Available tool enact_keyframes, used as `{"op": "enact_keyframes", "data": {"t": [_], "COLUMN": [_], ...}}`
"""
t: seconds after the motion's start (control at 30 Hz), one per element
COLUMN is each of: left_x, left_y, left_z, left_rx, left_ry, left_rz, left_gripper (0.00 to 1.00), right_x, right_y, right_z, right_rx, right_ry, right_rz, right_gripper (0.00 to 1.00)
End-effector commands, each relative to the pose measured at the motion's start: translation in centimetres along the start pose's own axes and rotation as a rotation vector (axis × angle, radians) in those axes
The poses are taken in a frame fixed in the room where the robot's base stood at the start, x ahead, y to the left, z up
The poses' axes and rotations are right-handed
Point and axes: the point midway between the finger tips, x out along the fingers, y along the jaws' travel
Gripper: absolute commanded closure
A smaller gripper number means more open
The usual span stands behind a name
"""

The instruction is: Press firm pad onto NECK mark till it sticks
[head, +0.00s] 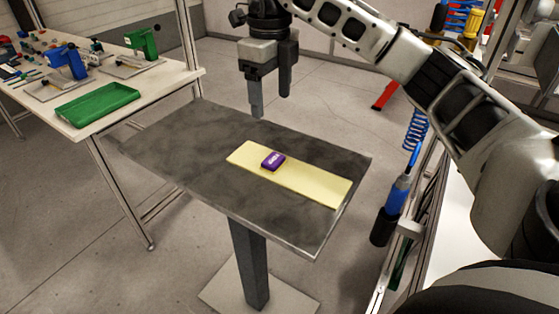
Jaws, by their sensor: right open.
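A small purple pad (273,161) with pale lettering lies on a long pale yellow board (313,186). The lettering is too small to read surely. The board lies flat on a dark grey table (185,150). My right gripper (271,107) is above the far side of this table, pointing down. Its two fingers are apart with nothing between them. It is clear of the pad, above and beyond it in the picture. No helmet shell and no NECK mark can be made out. My left gripper is not in view.
A white workbench (150,88) at the left holds a green tray (96,104), green and blue tools and small parts. A metal frame with hanging blue tools stands at the right. The grey table's left half is bare.

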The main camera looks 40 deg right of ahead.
Motion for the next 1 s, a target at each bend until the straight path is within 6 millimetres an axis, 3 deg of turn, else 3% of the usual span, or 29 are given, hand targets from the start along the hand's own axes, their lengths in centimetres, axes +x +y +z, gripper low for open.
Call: {"op": "enact_keyframes", "data": {"t": [0.03, 0.3, 0.63, 0.9, 1.0], "left_x": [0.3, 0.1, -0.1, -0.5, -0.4], "left_y": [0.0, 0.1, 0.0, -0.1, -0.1], "left_z": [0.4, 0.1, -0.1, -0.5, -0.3], "left_rx": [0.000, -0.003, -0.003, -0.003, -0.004], "left_ry": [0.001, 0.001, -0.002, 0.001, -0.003], "left_rz": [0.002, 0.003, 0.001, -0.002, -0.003], "left_gripper": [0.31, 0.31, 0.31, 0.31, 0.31], "right_x": [1.7, 6.8, 9.7, 13.5, 14.1], "right_y": [0.1, 0.0, 0.1, -0.1, -0.1], "right_z": [-0.1, -0.2, -0.1, -0.2, -0.2], "right_rx": [-0.002, -0.001, -0.003, -0.003, -0.004], "right_ry": [0.006, 0.003, 0.001, 0.001, -0.001], "right_rz": [0.005, 0.004, 0.005, 0.005, 0.005], "right_gripper": [0.29, 0.29, 0.29, 0.29, 0.29]}}
